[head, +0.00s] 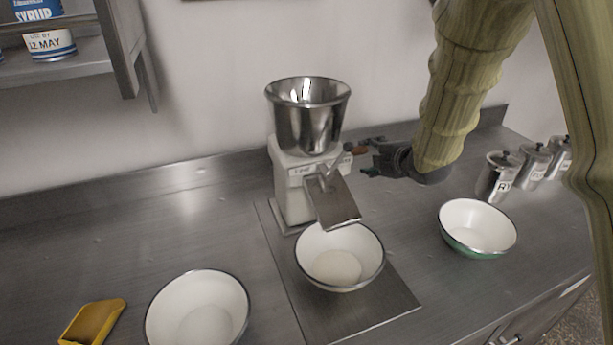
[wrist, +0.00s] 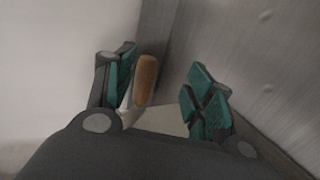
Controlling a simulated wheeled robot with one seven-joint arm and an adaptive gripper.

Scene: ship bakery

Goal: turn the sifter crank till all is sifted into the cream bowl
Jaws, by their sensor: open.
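The sifter (head: 295,178) stands on a metal plate against the wall, with a steel hopper (head: 309,118) on top and a sloping chute (head: 336,203) in front. Its crank has a brown wooden handle (head: 357,150) on the right side. A pale, dark-rimmed bowl (head: 372,248) sits under the chute with a mound of white powder in it. My gripper (head: 367,157) is open just right of the crank. In the wrist view, the wooden handle (wrist: 145,80) lies between my fingers, closer to the left one. The hopper's contents are not clearly visible.
A green-sided bowl (head: 478,247) stands to the right, and another pale bowl (head: 164,306) with powder at the front left. A yellow scoop (head: 92,322) lies at far left. Several metal canisters (head: 497,177) stand at the back right. A shelf (head: 70,68) with tins hangs upper left.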

